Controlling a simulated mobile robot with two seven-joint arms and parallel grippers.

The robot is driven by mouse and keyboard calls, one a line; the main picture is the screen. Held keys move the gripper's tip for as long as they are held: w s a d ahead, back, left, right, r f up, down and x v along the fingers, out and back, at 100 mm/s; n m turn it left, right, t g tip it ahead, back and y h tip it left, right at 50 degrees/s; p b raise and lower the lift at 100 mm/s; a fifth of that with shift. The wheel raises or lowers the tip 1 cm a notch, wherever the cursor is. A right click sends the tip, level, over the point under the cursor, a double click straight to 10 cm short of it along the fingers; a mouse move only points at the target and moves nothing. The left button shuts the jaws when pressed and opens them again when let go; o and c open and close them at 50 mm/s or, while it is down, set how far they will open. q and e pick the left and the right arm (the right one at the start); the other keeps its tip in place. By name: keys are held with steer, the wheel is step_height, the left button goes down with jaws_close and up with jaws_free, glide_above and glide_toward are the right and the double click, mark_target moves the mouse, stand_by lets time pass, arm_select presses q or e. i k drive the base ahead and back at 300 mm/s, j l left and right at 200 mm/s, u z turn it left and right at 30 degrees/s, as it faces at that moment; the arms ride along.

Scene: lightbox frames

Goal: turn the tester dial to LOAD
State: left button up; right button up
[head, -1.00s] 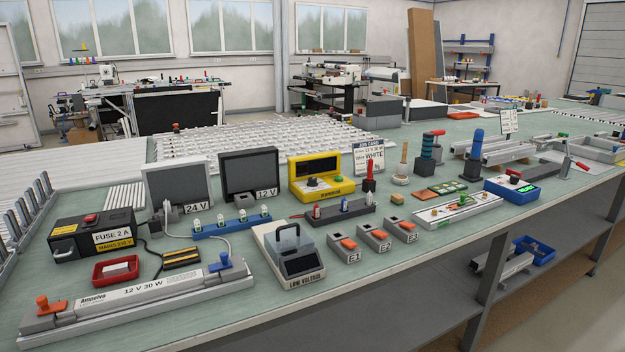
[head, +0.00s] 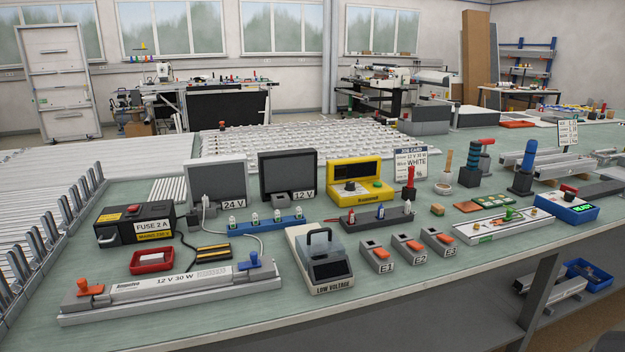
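The yellow tester (head: 373,168) stands on the green bench, right of two dark-screened units. Its front has a dark upper window, a dark dial (head: 350,187) on a light panel, and a green button (head: 377,184). The dial's markings and pointer are too small to read. Neither of my grippers is in view.
In front of the tester are a dark rack (head: 376,217) with small upright parts and a LOW VOLTAGE box (head: 318,260) with a handle. A job card (head: 408,165) stands to the right. A long 12 V 30 W fixture (head: 174,288) lies at the front left.

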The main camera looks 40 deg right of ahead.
mark_target(350, 185)
steer(key=k+l+u, duration=0.1)
steer(key=l+u, duration=0.15)
steer(key=l, duration=0.2)
steer(key=k+l+u, duration=0.25)
steer(key=l, duration=0.15)
steer(key=k+l, duration=0.1)
steer(key=l, duration=0.2)
steer(key=k+l+u, duration=0.15)
steer(key=l, duration=0.4)
